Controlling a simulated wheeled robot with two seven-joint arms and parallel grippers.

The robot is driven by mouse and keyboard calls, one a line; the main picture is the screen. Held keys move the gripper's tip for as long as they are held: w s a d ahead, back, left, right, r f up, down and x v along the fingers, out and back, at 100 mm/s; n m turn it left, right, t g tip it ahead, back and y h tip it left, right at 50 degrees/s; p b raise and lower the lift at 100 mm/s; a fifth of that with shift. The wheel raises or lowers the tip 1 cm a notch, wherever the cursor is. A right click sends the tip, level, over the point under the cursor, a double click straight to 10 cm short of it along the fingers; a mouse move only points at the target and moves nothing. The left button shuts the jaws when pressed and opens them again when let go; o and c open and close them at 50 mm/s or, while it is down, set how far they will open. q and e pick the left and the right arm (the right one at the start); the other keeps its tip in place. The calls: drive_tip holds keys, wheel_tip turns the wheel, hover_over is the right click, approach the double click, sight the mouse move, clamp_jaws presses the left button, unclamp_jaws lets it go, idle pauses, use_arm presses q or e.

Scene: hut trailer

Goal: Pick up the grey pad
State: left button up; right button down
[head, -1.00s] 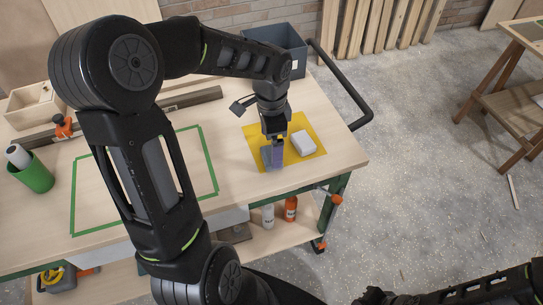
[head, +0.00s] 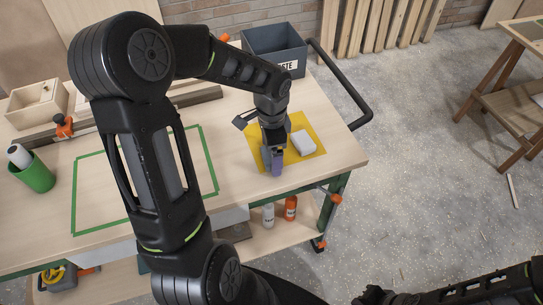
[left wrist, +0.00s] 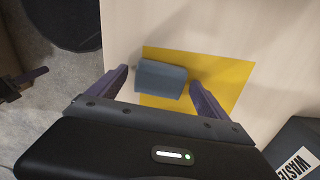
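The grey pad (left wrist: 160,79) lies on the yellow mat (left wrist: 222,76) in the left wrist view, near the mat's edge. My left gripper (left wrist: 159,77) is open, with one purple finger on each side of the pad and a visible gap to each. In the head view the left gripper (head: 272,164) points down over the left part of the yellow mat (head: 310,163). My right arm shows at the bottom right of the head view; its fingers cannot be made out.
A grey waste bin (head: 275,42) stands at the bench's back corner. A green cup (head: 36,175), a wooden box (head: 36,102) and a green tape outline (head: 74,205) are to the left.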

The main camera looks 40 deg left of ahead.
use_arm(q)
drive_tip(key=c, duration=1.3)
drive_tip(key=shift+o, duration=0.2)
wheel_tip(320, 180, up, 10)
idle(0.3)
